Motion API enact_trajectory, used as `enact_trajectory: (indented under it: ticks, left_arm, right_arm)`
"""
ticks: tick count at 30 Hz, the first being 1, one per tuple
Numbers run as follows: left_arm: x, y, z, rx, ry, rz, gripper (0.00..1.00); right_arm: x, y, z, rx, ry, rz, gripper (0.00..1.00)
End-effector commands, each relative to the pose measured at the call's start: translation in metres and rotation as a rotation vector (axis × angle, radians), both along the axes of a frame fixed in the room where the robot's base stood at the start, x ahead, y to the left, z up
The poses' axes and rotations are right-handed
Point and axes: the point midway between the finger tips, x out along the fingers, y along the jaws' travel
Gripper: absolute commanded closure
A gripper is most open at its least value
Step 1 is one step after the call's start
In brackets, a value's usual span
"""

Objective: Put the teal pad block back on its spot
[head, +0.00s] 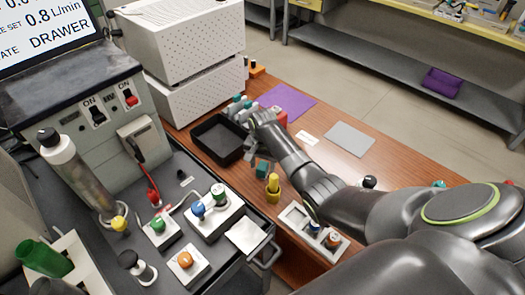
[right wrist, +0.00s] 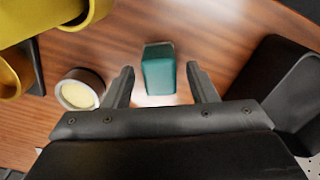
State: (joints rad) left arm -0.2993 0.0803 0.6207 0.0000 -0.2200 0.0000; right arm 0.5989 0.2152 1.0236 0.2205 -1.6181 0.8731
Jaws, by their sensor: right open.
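The teal pad block (head: 262,168) stands on the wooden table between a black tray and a yellow cup in the head view. My right gripper (right wrist: 160,68) is open. In the right wrist view the teal block (right wrist: 158,72) shows upright between its two spread fingers, with a gap on each side. A pale patch shows at the block's near base. In the head view my right forearm and hand hide part of the table around the block. My left gripper is not in view.
The black tray (head: 195,152) lies left of the block. The yellow cup (head: 273,192) stands close to its right. A purple mat (head: 296,101) and a grey mat (head: 349,139) lie farther back. A round cream-topped piece (right wrist: 80,92) sits beside one finger.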

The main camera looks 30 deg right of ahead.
Motion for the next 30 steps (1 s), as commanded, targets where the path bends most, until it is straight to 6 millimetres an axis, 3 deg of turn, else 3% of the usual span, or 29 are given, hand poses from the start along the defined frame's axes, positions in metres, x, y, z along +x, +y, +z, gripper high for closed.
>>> enact_trajectory:
  ticks: [9,15,30]
  left_arm:
    - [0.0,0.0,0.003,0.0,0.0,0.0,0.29]
    - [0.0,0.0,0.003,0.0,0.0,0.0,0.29]
    - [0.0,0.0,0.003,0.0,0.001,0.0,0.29]
  right_arm:
    - [0.001,0.0,0.067,-0.001,-0.005,0.0,0.48]
    - [0.001,0.0,0.095,0.001,-0.002,0.0,0.48]
    - [0.0,0.0,0.103,0.001,-0.001,0.0,0.48]
